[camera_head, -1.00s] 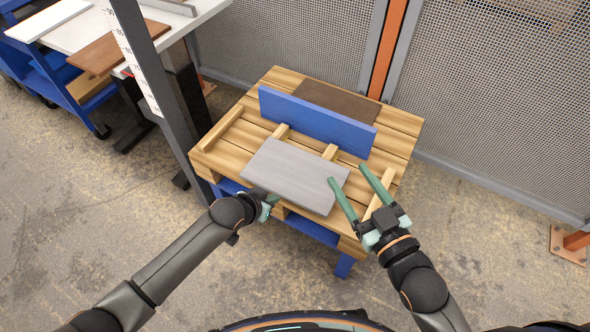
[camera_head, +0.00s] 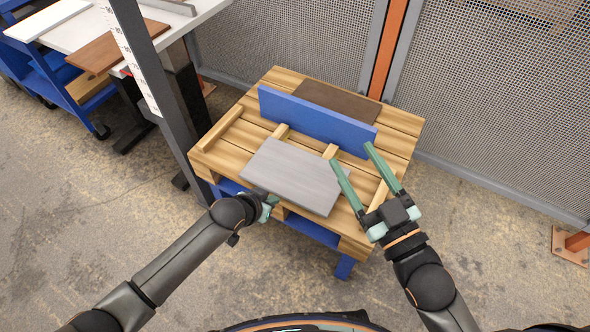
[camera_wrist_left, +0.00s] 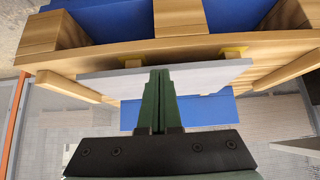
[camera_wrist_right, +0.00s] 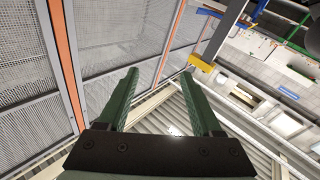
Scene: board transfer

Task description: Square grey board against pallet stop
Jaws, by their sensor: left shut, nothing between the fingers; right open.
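The grey board (camera_head: 292,175) lies on wooden battens on the pallet (camera_head: 218,163), its front edge near the pallet's front. A blue upright stop (camera_head: 318,121) runs across behind it, with a gap between where battens show. My left gripper (camera_head: 266,202) is at the board's front left edge. In the left wrist view its fingers (camera_wrist_left: 160,75) are shut and empty, in front of the grey board's edge (camera_wrist_left: 215,74); contact is unclear. My right gripper (camera_head: 350,153) is open and empty, its fingers over the board's right end and the batten beside it.
A brown board (camera_head: 338,100) lies behind the stop. A dark post (camera_head: 160,90) with a scale stands left of the pallet. A white table (camera_head: 85,30) and blue cart (camera_head: 85,90) are at upper left. Mesh fencing (camera_head: 480,100) closes off the back.

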